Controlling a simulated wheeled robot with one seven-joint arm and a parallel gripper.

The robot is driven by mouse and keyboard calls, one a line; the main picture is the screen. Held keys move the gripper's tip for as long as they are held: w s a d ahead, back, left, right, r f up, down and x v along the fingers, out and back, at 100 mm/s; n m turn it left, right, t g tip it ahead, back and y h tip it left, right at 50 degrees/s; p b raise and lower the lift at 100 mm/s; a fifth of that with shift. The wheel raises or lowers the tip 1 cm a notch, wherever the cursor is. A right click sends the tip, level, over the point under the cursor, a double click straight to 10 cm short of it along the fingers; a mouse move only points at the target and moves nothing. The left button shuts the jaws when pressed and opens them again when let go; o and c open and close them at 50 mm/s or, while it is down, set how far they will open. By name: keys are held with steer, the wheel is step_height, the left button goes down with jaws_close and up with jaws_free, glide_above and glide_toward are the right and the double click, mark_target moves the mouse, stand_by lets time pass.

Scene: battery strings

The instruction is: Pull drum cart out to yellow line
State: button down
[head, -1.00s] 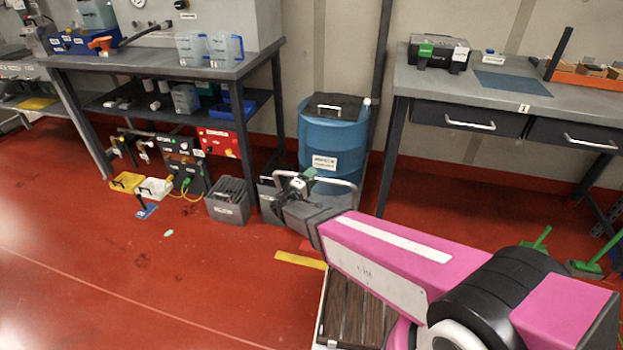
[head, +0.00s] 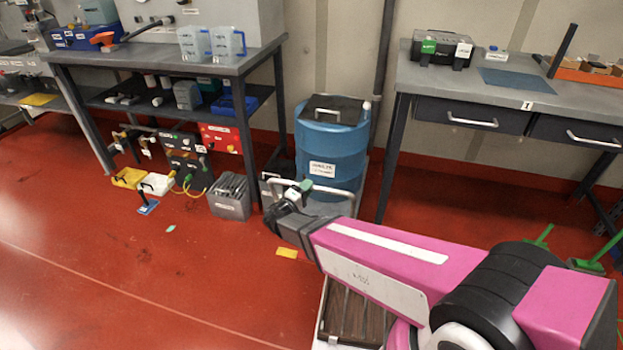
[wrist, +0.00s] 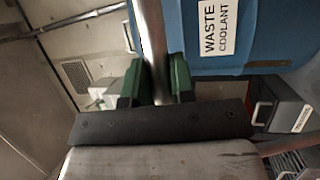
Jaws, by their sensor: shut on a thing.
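The blue drum (head: 330,150), labelled waste coolant, stands upright with a black lid on its cart between the two benches. The cart's metal handle bar (head: 333,190) runs across the drum's front. My gripper (head: 300,187) is shut on this bar near its left part. In the wrist view the green fingers (wrist: 157,82) close around the bar (wrist: 152,45), with the drum (wrist: 265,35) just beyond. The cart's base is mostly hidden.
A grey slotted crate (head: 230,196) stands left of the cart beside a leg of the left bench (head: 262,55). The right bench (head: 470,85) has a leg close to the drum's right. Green-handled tools (head: 590,262) lie at right.

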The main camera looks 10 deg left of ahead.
steer(key=s, duration=0.2)
steer(key=shift+s+r, duration=0.15)
steer(key=shift+s, duration=0.2)
steer(key=c, duration=1)
jaws_free()
steer(key=shift+o, duration=0.2)
steer(key=v, duration=1)
steer(key=shift+s+a+f, duration=0.2)
steer(key=shift+s+a, duration=0.05)
steer(key=shift+s, duration=0.1)
